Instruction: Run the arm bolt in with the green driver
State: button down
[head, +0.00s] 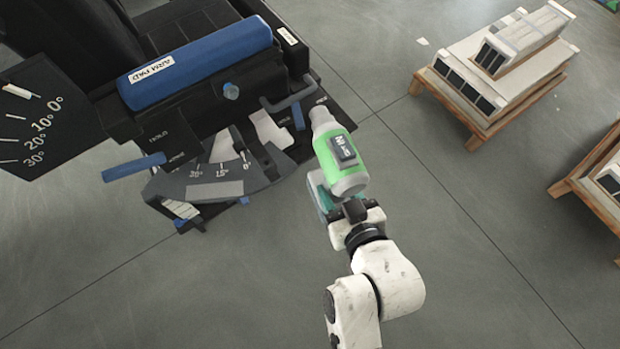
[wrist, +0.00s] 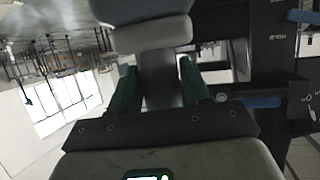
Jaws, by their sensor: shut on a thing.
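The green driver (head: 327,153) has a pale nose and a dark label block on its side. In the head view its nose points up the picture, beside the right edge of the black machine. My gripper (head: 352,208) is shut on its lower part. The wrist view shows the two fingers of my gripper (wrist: 157,88) on either side of a grey grip. The driver's tip is not clear.
The black machine has a grey angle scale (head: 215,184), a blue handle (head: 134,167) and a grey bar handle (head: 289,96) close to the driver's nose. Wooden pallets with white boxes (head: 497,62) stand at the right. The floor between is clear.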

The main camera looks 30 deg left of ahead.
jog(key=s+a+r+n+g+y+b, duration=0.1)
jog(key=s+a+n+g, duration=0.1)
jog(key=a, duration=1)
jog(key=shift+s+a+r+n+g+y+b, duration=0.2)
jog(key=shift+s+n+g+y+b, duration=0.2)
jog(key=shift+s+n, duration=0.15)
dwell(0.5)
